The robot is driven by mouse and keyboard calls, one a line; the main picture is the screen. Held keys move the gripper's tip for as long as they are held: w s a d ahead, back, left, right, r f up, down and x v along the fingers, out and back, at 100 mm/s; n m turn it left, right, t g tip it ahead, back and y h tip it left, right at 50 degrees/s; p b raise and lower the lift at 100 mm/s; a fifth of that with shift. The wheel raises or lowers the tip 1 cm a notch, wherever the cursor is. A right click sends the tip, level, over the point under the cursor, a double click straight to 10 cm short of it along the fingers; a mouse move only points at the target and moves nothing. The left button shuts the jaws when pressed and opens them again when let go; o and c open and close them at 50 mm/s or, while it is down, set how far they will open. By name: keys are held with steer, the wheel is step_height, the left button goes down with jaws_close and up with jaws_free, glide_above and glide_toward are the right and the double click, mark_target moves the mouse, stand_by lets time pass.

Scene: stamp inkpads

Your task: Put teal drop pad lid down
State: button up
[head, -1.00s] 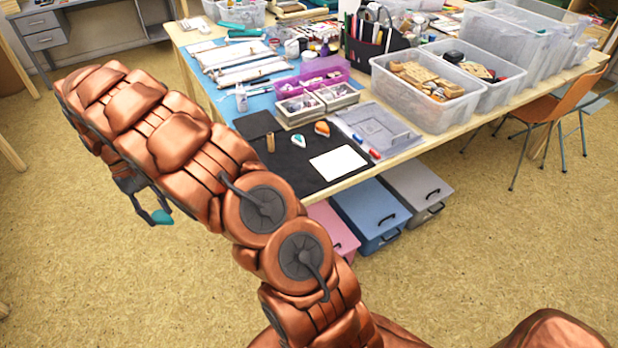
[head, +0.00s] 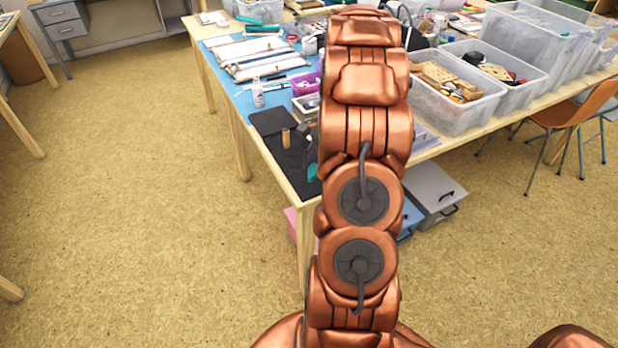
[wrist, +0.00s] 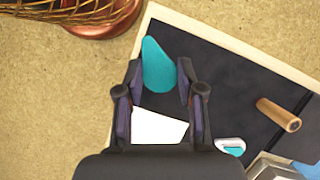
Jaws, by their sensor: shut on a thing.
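My gripper (wrist: 160,82) is shut on the teal drop pad lid (wrist: 157,64), a smooth teal teardrop between the two fingers. In the head view the lid (head: 312,172) shows as a small teal patch left of my arm, over the table's near edge. The small white pad with a teal inside (wrist: 230,147) lies on the dark mat (wrist: 215,75) in the wrist view, right of the fingers. My arm hides it in the head view.
A white card (wrist: 158,127) lies on the mat below the fingers, partly hidden. A wooden cylinder (wrist: 278,115) is on the right, also visible in the head view (head: 286,138). Clear bins (head: 455,105) stand further right. The floor left of the table is open.

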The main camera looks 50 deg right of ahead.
mark_target(313, 169)
steer(key=s+d+m+t, duration=0.2)
steer(key=s+d+m, duration=0.15)
steer(key=s, duration=0.25)
steer(key=s+d+m+t, duration=0.1)
steer(key=s+d+m, duration=0.2)
steer(key=s+m, duration=0.3)
steer(key=shift+n+h, duration=0.5)
steer(key=shift+n, duration=0.15)
steer(key=w+a+p, duration=0.1)
steer(key=w, duration=0.3)
steer(key=w+a+f+p, duration=0.1)
steer(key=w+a, duration=0.1)
steer(key=w, duration=0.3)
steer(key=w+a+p, duration=0.1)
steer(key=w, duration=0.4)
steer(key=shift+w+a+f, duration=0.2)
steer(key=shift+a+f, duration=0.05)
steer(key=shift+f, duration=0.05)
steer(key=shift+f+p, duration=0.65)
steer(key=shift+f, duration=1.1)
steer(key=shift+f, duration=0.15)
steer(key=o, duration=0.7)
